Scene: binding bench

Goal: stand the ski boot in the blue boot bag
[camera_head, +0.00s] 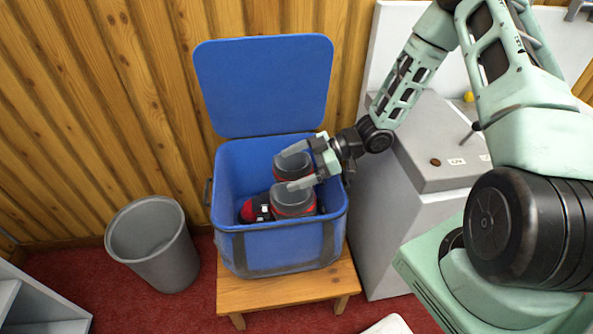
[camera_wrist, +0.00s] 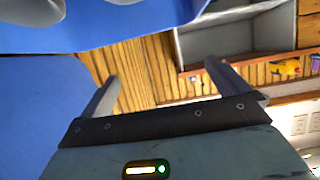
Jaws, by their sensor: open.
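The blue boot bag (camera_head: 280,245) stands upright with its lid (camera_head: 265,85) raised against the wall. Two ski boots with grey cuffs and red and black shells are inside it. The nearer boot (camera_head: 293,201) is upright, with its toe (camera_head: 256,208) to the left. The farther boot (camera_head: 293,165) shows mainly its cuff; its lower part is hidden. My gripper (camera_head: 288,169) is open over the bag's mouth, its fingers overlapping the boots in the head view.
The bag rests on a low wooden stool (camera_head: 285,291). A grey bin (camera_head: 155,245) stands left of it. A grey cabinet (camera_head: 385,220) is close on the right. The wood-panelled wall (camera_head: 90,110) is behind. Red carpet (camera_head: 190,312) is clear in front of the bin.

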